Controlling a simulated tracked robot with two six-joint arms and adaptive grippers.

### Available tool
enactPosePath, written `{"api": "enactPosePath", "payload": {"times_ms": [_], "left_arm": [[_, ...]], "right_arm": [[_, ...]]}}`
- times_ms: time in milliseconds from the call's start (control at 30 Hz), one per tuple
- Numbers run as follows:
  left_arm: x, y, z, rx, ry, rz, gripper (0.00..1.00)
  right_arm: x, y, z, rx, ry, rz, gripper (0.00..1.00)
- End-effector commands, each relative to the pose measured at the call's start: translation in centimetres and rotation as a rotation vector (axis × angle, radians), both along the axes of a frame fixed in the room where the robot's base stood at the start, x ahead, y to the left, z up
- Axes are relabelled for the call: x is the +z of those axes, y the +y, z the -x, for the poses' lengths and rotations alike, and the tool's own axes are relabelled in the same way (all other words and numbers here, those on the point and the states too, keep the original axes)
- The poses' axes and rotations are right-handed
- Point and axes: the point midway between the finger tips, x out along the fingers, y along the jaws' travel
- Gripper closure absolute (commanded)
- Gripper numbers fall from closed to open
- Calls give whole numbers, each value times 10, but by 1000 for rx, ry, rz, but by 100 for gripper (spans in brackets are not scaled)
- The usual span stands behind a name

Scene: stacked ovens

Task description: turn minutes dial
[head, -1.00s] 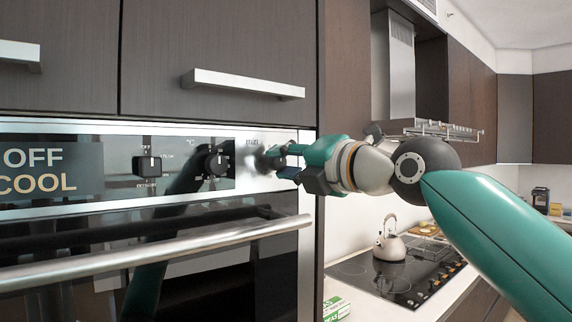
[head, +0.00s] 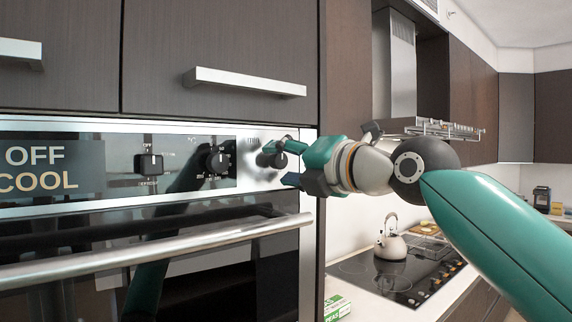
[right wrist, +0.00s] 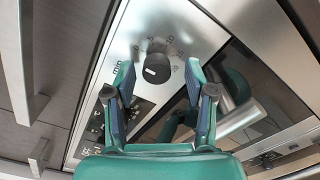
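The minutes dial (head: 274,157) is a dark round knob on the silver right end of the oven panel. In the right wrist view the dial (right wrist: 156,68) has a white mark, printed numbers around it and "min" at its left. My right gripper (head: 284,163) is open at the dial. In the wrist view its two fingers (right wrist: 157,78) stand apart on either side of the knob, with gaps between them and it. The left gripper is not in view.
Two other knobs (head: 217,160) and (head: 148,163) sit left on the black panel, beside a display (head: 50,168) reading OFF COOL. The oven handle (head: 160,250) runs below. A kettle (head: 391,242) stands on the cooktop at right.

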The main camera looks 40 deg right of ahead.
Motion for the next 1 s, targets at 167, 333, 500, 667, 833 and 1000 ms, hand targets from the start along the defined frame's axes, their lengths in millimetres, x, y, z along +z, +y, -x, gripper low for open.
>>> {"api": "enactPosePath", "payload": {"times_ms": [167, 333, 500, 667, 833, 1000], "left_arm": [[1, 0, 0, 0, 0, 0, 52], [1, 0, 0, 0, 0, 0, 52], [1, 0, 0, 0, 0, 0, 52], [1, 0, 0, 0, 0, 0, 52], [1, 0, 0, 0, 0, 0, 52], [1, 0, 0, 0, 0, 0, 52]], "right_arm": [[2, -1, 3, -1, -4, -1, 45], [3, -2, 19, -1, -7, -1, 45], [3, -5, 51, -1, -8, -2, 45], [2, -7, 83, 1, -7, -2, 45], [1, -8, 108, 2, -3, 0, 45], [0, -10, 119, 1, -1, -1, 45]]}}
